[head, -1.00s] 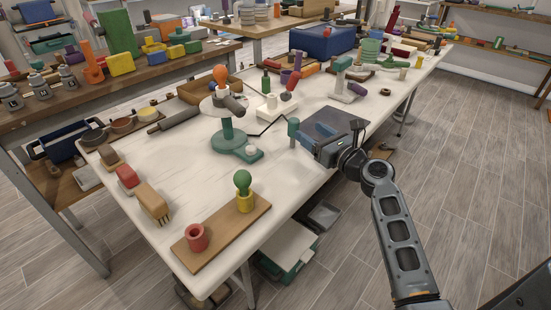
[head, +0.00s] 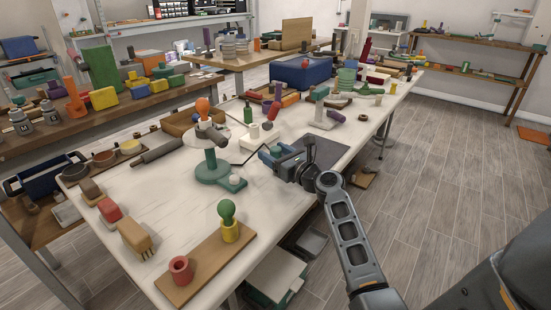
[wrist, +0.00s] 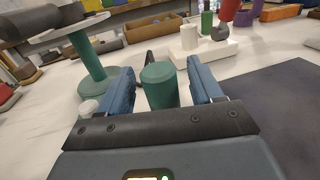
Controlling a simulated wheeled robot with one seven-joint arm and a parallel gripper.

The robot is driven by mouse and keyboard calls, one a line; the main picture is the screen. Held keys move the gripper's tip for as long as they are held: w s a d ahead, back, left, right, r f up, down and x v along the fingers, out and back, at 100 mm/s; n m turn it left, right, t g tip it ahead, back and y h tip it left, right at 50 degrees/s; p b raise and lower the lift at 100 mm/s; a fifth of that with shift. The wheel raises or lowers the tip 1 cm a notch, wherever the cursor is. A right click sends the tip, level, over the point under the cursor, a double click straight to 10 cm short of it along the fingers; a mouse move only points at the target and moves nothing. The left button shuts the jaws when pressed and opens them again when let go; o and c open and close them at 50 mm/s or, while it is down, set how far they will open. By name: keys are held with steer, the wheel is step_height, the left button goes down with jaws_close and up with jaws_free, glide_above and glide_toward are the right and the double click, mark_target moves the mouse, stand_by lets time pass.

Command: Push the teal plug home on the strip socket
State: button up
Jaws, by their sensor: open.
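The teal plug (wrist: 160,88) stands upright between the two blue fingers of my gripper (wrist: 158,90) in the wrist view, with a gap visible on its left side. In the head view my gripper (head: 273,155) is at the table, and the plug (head: 276,150) is mostly hidden by the fingers. My gripper is open around the plug. The white strip socket (wrist: 212,53) lies beyond the plug, apart from it, bearing a white cylinder and a red-topped piece. It also shows in the head view (head: 267,137). A dark cord (head: 250,158) runs near the plug.
A lamp-like stand with a round teal base (head: 212,172) stands left of my gripper. A dark mat (head: 325,150) lies to its right. A green bottle (head: 248,114) stands behind the strip. The near middle of the white table (head: 165,190) is clear.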

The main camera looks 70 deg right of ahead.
steer(key=c, duration=1.1)
steer(key=shift+o, duration=0.2)
